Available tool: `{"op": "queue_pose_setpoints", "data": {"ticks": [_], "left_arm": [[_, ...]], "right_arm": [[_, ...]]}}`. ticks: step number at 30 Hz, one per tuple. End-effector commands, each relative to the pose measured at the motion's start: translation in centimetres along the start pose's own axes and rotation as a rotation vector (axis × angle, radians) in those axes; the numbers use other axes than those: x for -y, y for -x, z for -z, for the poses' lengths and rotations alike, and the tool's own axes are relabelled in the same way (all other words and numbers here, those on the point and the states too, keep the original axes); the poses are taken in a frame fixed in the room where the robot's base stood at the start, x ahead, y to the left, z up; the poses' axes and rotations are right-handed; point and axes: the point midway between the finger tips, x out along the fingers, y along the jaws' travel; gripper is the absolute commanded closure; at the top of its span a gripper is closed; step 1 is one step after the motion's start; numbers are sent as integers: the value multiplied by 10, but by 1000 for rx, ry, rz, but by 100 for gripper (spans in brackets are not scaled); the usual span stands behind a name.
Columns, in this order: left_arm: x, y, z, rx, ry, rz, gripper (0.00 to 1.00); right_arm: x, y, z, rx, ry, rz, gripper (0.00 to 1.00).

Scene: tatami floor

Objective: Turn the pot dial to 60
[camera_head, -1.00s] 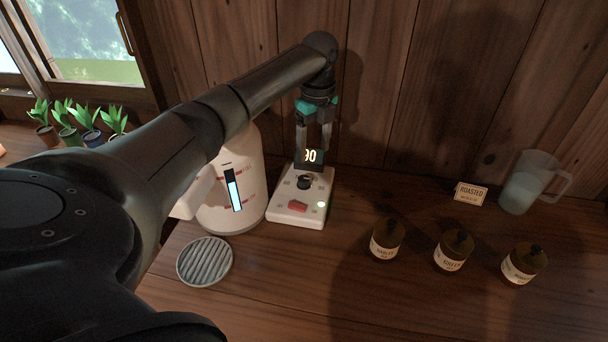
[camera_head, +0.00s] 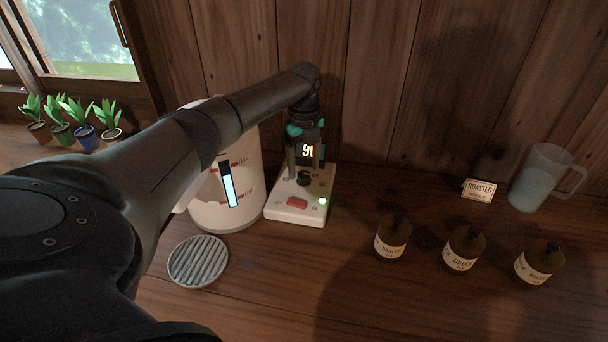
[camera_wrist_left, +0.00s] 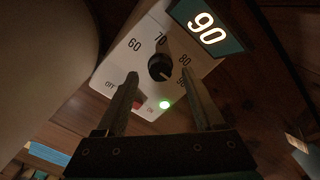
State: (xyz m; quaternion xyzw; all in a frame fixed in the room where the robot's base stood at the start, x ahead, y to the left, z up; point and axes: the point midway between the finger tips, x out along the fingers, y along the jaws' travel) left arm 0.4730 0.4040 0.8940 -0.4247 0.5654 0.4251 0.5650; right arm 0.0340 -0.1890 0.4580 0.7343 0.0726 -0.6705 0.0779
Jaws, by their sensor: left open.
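The pot's white control base (camera_head: 285,208) stands beside the white pot (camera_head: 246,188) on the wooden counter. Its black dial (camera_head: 304,179) also shows in the left wrist view (camera_wrist_left: 160,67), ringed by the marks 60, 70, 80 and 90. The dial's white pointer is turned toward the 90 side. The display (camera_wrist_left: 207,28) reads 90 in the left wrist view. My left gripper (camera_head: 305,168) is open above the dial. In the left wrist view its fingertips (camera_wrist_left: 159,76) lie on either side of the dial, apart from it as far as I can tell.
A red switch (camera_head: 297,202) and a lit green lamp (camera_head: 322,201) are on the base. A round slatted grate (camera_head: 198,261) lies in front of the pot. Several dark jars (camera_head: 463,249), a ROASTED sign (camera_head: 481,190) and a clear jug (camera_head: 541,180) stand to the right. Potted plants (camera_head: 86,133) stand at left.

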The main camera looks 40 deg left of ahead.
Motion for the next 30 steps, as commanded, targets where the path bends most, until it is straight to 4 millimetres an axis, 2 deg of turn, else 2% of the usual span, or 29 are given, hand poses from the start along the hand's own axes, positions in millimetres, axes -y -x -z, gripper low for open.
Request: {"op": "queue_pose_setpoints", "data": {"ticks": [1,6,16,30], "left_arm": [[0,-8,0,-1,0,0,30],[0,-21,0,0,-1,0,30],[0,-23,0,0,-1,0,31],[0,-23,0,0,0,0,84]], "right_arm": [[-1,-4,0,-1,-1,-1,50],[-7,-6,2,-7,0,-9,50],[-15,-6,9,-19,1,-20,50],[-9,-7,11,-20,-1,-12,50]]}}
